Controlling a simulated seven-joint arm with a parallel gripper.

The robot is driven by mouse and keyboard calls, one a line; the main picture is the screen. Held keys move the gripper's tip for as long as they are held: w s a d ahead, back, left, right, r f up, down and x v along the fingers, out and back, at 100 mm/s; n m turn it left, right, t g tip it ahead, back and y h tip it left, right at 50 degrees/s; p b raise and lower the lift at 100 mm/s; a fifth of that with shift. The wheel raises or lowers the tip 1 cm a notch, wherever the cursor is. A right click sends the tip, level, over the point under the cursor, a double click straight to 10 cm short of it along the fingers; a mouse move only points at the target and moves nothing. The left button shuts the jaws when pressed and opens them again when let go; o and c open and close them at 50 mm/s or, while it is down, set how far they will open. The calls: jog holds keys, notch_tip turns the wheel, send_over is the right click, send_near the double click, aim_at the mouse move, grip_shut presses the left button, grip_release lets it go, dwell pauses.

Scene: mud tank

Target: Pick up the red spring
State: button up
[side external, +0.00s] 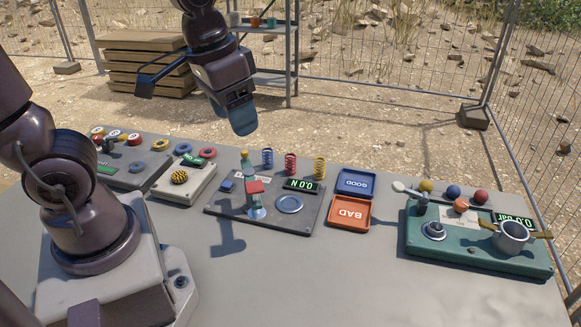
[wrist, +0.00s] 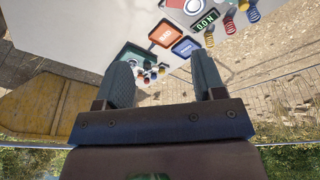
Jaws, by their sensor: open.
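The red spring (side external: 290,164) stands upright near the back edge of the dark grey board, between a blue spring (side external: 267,158) and a yellow spring (side external: 319,167). In the wrist view the red spring (wrist: 229,24) is at the upper right, partly between the blue and yellow springs. My gripper (side external: 243,118) hangs well above the table, up and to the left of the springs, apart from everything. In the wrist view its two fingers (wrist: 164,82) are spread with nothing between them.
The dark grey board (side external: 228,214) also bears a 0.0 N display (side external: 301,186) and a round plate (side external: 289,204). Blue (side external: 355,182) and orange (side external: 350,213) trays lie to the right. A green station (side external: 470,250) with a pot stands at far right. The front table is clear.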

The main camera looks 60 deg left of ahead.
jog(key=w+a+f+n+g+y, duration=0.1)
jog(key=w+a+f+n+g, duration=0.1)
jog(key=w+a+f+n, duration=0.5)
jog(key=n+y, duration=0.4)
jog(key=n, duration=0.4)
send_near(291, 162)
jog(key=x, duration=0.5)
jog(key=shift+w+a+f, duration=0.15)
jog(key=shift+w+f, duration=0.15)
jog(key=shift+w, duration=0.1)
jog(key=shift+s+x, duration=0.15)
jog(key=shift+x, duration=1.2)
jog(key=shift+s+x, duration=0.15)
jog(key=shift+x, duration=1.25)
jog(key=shift+c, duration=0.2)
jog(key=shift+r, duration=0.1)
jog(key=c, duration=1)
